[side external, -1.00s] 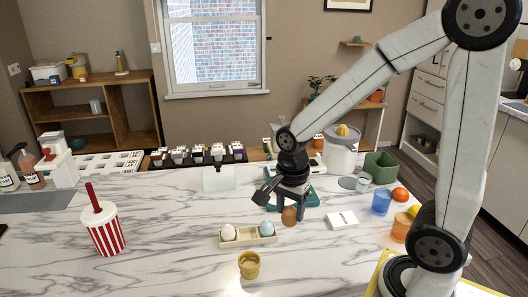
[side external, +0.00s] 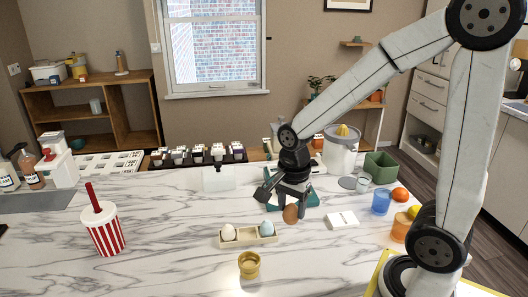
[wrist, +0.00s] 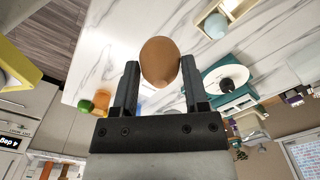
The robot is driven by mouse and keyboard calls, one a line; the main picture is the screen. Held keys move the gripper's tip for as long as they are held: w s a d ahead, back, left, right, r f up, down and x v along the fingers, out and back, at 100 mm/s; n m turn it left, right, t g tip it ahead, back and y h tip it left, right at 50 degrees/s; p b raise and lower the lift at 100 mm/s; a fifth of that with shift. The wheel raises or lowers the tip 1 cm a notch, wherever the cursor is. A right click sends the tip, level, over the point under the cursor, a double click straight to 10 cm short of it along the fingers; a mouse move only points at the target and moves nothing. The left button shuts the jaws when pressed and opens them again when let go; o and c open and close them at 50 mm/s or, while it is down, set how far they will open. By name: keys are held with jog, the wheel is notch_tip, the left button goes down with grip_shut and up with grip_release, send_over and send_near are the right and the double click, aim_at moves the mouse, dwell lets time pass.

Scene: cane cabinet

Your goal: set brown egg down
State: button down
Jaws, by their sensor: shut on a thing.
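The brown egg (side external: 291,214) is between the fingertips of my gripper (side external: 290,207), which is shut on it. In the wrist view the egg (wrist: 160,60) sticks out past the two dark fingers of my gripper (wrist: 159,77). I cannot tell for sure whether its lower end clears the marble counter (side external: 180,250). A pale egg tray (side external: 248,241) lies to the left of the egg. It holds a white egg (side external: 229,232) at its left end and a light blue egg (side external: 266,228) at its right.
A gold cup (side external: 249,265) stands in front of the tray. A small white block (side external: 342,220) lies right of my gripper, and a teal base (side external: 309,196) is behind it. A striped cup (side external: 106,234) stands far left.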

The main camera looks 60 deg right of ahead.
jog(key=w+d+r, duration=0.2)
jog(key=w+d, duration=0.3)
jog(key=d, duration=0.6)
jog(key=w+d+r, duration=0.2)
jog(key=w+d, duration=0.3)
jog(key=d, duration=0.6)
jog(key=w+d+f, duration=0.2)
jog(key=w, duration=0.1)
jog(key=w+d+f, duration=0.1)
jog(key=w+f, duration=0.2)
jog(key=w, duration=0.1)
jog(key=w+d+f, duration=0.2)
jog(key=w+f, duration=0.1)
jog(key=w, duration=0.1)
jog(key=shift+w+d+f, duration=0.1)
jog(key=shift+d+f, duration=0.05)
jog(key=shift+d, duration=0.15)
jog(key=shift+w+d+f, duration=0.2)
jog(key=shift+w+f, duration=0.2)
jog(key=shift+f, duration=0.05)
jog(key=shift+f, duration=0.1)
jog(key=shift+w+f, duration=0.15)
jog(key=shift+f, duration=0.05)
jog(key=shift+d+f, duration=0.1)
jog(key=shift+f, duration=1.45)
jog(key=shift+f, duration=0.15)
